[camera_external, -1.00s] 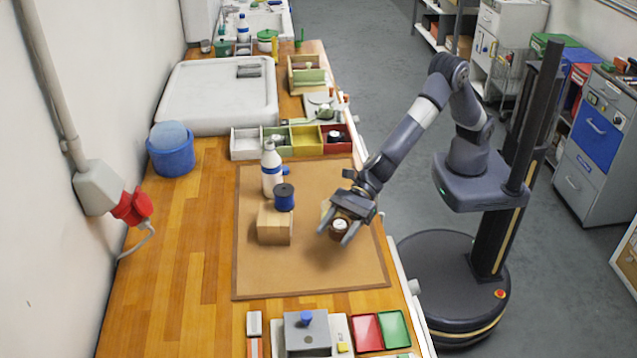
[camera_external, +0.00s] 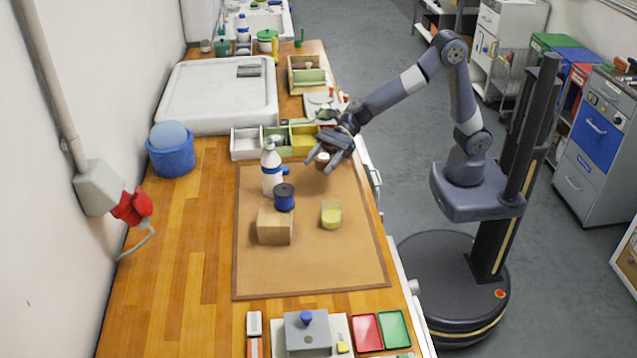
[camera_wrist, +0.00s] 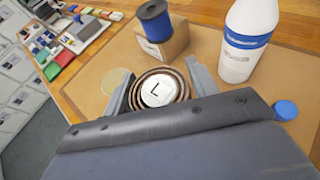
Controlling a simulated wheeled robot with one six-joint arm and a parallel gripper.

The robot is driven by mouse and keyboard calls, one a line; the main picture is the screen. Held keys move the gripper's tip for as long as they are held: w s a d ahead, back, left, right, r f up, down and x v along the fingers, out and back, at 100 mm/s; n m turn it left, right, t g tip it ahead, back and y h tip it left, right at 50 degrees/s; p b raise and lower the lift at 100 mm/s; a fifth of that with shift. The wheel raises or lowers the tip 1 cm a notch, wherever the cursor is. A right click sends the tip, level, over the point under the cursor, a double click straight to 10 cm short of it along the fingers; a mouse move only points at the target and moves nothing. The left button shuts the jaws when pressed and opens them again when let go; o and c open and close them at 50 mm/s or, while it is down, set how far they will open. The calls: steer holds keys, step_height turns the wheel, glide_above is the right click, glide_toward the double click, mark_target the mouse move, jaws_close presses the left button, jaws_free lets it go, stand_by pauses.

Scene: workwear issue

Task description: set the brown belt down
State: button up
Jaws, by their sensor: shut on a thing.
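The brown belt (camera_wrist: 178,79) is rolled into a coil with a white disc marked "L" at its middle. My gripper (camera_wrist: 160,88) is shut on it, one finger on each side. In the outside view my gripper (camera_external: 326,155) is over the far right part of the brown mat (camera_external: 310,275), right of the white bottle (camera_external: 271,170). The belt (camera_external: 322,160) shows there as a small brown and white shape between the fingers. The outside view does not show clearly how high the belt is above the mat.
A cardboard block (camera_external: 275,229) with a blue spool (camera_external: 284,198) on it stands left of a cup with yellow contents (camera_external: 331,217). A sectioned tray (camera_external: 246,153) lies just beyond the mat, partly behind my gripper. The mat's near part is clear.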

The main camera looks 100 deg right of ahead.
steer(key=s+d+f, duration=0.1)
steer(key=s+d, duration=0.1)
steer(key=d, duration=0.3)
steer(key=b, duration=0.1)
glide_above(327, 187)
step_height(327, 187, down, 5)
steer(key=shift+f, duration=0.2)
steer(key=shift+f+b, duration=0.3)
steer(key=shift+f, duration=1.95)
steer(key=shift+f+b, duration=0.2)
steer(key=shift+b, duration=0.1)
steer(key=o, duration=1)
steer(key=shift+o, duration=0.2)
steer(key=shift+r, duration=0.15)
